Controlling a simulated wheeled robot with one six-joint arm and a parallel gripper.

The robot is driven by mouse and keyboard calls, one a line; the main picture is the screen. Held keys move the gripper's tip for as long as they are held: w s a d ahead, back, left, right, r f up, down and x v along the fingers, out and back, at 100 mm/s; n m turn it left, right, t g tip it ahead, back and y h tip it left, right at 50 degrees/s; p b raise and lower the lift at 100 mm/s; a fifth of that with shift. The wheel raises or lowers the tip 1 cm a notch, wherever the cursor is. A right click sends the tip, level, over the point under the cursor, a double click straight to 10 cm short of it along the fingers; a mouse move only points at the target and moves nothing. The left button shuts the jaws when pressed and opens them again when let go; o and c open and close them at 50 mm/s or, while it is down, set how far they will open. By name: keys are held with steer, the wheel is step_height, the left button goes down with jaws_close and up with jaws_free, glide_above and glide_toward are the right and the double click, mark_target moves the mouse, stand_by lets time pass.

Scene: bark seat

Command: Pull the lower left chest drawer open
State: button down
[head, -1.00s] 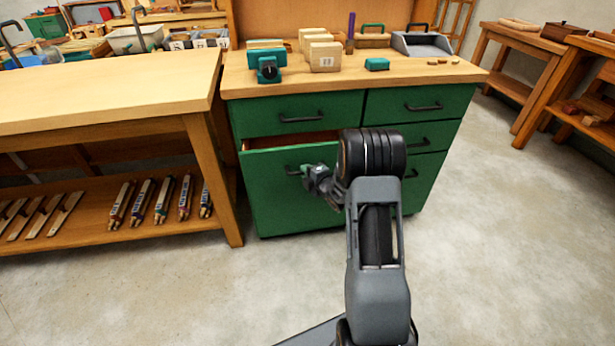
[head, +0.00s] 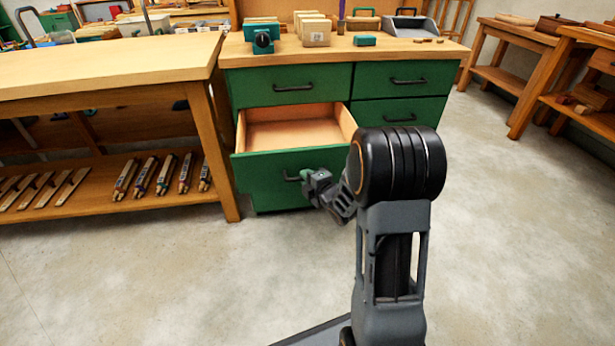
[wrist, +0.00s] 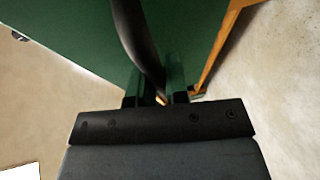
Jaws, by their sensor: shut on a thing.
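The lower left drawer (head: 262,192) of the green chest is pulled well out, and its bare wooden inside shows in the head view. Its front is green with a dark bar handle (head: 292,178). My gripper (head: 308,177) is at the right part of this handle, shut on it. In the wrist view the dark curved handle (wrist: 137,40) runs down between the fingers of my gripper (wrist: 161,88), close against the green drawer front (wrist: 75,35). The handle's gripped end is partly hidden by the fingers.
The upper left drawer (head: 270,88) and the right drawers (head: 425,78) are shut. Blocks and a grey tray (head: 408,27) stand on the chest top. A wooden bench (head: 100,75) stands close on the left. The floor (head: 500,220) at the right is clear.

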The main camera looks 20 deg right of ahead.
steer(key=shift+s, duration=0.4)
steer(key=c, duration=1.4)
jaws_free()
steer(key=shift+o, duration=1.3)
steer(key=shift+a, duration=0.1)
